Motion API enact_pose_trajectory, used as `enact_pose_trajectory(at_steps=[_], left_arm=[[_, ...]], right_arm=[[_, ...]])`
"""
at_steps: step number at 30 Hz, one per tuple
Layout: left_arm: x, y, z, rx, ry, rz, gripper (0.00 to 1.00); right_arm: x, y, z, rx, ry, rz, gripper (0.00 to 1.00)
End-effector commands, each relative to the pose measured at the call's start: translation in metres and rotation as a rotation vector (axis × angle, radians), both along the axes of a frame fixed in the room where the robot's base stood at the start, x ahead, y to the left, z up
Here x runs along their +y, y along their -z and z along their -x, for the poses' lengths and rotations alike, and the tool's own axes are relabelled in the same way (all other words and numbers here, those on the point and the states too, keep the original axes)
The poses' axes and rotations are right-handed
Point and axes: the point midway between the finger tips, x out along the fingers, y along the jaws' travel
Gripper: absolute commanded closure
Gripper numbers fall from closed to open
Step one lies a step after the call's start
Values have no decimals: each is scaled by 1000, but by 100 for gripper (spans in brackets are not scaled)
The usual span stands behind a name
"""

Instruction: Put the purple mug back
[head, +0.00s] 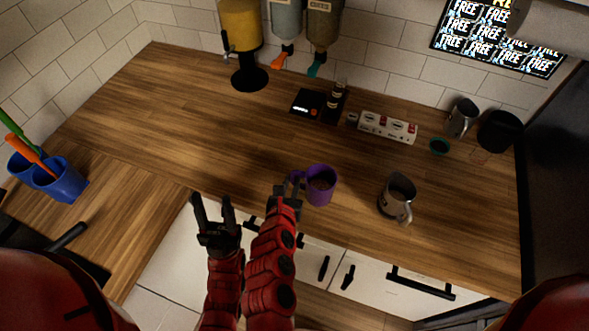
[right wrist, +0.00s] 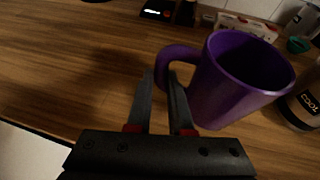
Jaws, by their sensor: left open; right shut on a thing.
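The purple mug (head: 320,186) is upright at the front edge of the wooden counter, its handle toward the left. It also shows large in the right wrist view (right wrist: 232,85). My right gripper (head: 287,190) is shut on the mug's handle (right wrist: 172,58); its fingers (right wrist: 165,95) show at the handle in the right wrist view. I cannot tell whether the mug's base touches the counter. My left gripper (head: 213,210) is open and empty, left of my right gripper, at the counter's front edge.
A metal pitcher (head: 396,197) stands right of the mug. Behind are a black scale (head: 318,104), a white box (head: 387,127), another metal pitcher (head: 462,117) and a black container (head: 499,131). Dispensers (head: 241,35) stand at the back. A blue holder (head: 60,180) is at left. The left-middle counter is clear.

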Motion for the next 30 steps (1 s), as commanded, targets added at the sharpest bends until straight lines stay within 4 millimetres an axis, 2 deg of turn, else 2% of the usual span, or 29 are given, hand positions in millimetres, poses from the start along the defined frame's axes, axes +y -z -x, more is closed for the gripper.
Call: enact_pose_trajectory(at_steps=[6, 9, 15, 24, 30], left_arm=[[0, -10, 0, 0, 0, 0, 50], [0, -16, 0, 0, 0, 0, 50], [0, -21, 0, 0, 0, 0, 50], [0, -27, 0, 0, 0, 0, 50], [0, -27, 0, 0, 0, 0, 50]], right_arm=[[-3, 0, -40, -2, 3, 1, 100], [-2, -1, -53, -7, -1, 1, 100], [-2, 5, -67, -3, -2, 4, 100], [-1, 37, -65, 0, -4, 4, 100], [-2, 41, -65, 0, -1, 1, 100]])
